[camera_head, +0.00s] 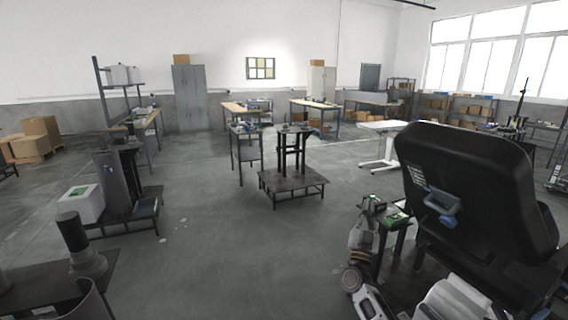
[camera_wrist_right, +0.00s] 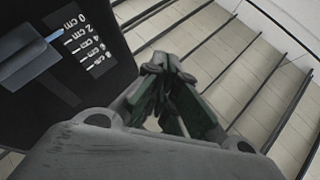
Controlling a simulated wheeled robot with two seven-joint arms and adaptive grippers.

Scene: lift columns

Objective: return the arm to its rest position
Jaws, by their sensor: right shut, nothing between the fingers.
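My right arm comes up from the bottom right in the head view, with its gripper (camera_head: 372,204) raised just left of a large black padded panel (camera_head: 470,175). In the right wrist view my right gripper (camera_wrist_right: 163,68) has its fingertips together, with nothing between them. The black panel (camera_wrist_right: 95,20) fills the upper left there, with a white centimetre scale and a grey-blue handle (camera_wrist_right: 30,60). The gripper appears apart from both. The handle also shows in the head view (camera_head: 443,203). My left gripper does not show.
A small stand with a green item (camera_head: 396,220) is close beside the right gripper. A dark lift table (camera_head: 291,182) stands mid-floor, with open floor before it. A white table (camera_head: 383,125) is behind. Left stands a dark platform with a white box (camera_head: 82,206).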

